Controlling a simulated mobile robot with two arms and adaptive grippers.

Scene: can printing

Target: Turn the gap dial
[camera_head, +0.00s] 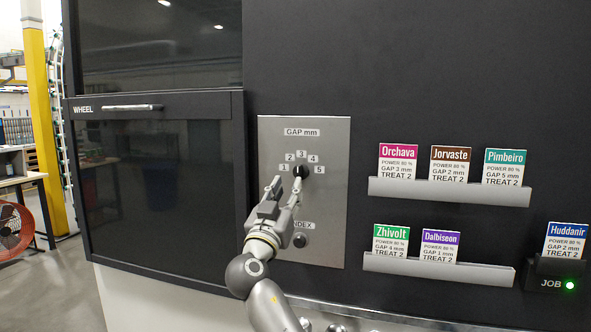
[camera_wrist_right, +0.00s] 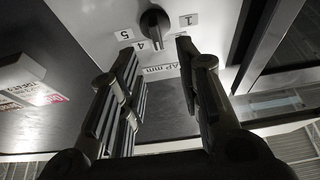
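The black gap dial (camera_head: 302,171) sits on a grey metal panel (camera_head: 333,225) under the label "GAP mm", with the numbers 1 to 5 in an arc around it. I cannot tell for sure which number it points at. My right gripper (camera_head: 287,186) is open in front of the panel, with its fingertips just below and left of the dial. In the right wrist view the dial (camera_wrist_right: 154,22) shows beyond the gap between the open fingers (camera_wrist_right: 154,47), not gripped. The job card "Huddanir" (camera_head: 566,241) stands in the lit JOB holder (camera_head: 545,268) and reads GAP 2 mm. My left gripper is not in view.
An INDEX button (camera_head: 299,240) is lower on the panel, beside my right gripper. Two grey racks (camera_head: 450,192) (camera_head: 440,269) hold several job cards at the right. A dark WHEEL door with a bar handle (camera_head: 132,107) is at the left.

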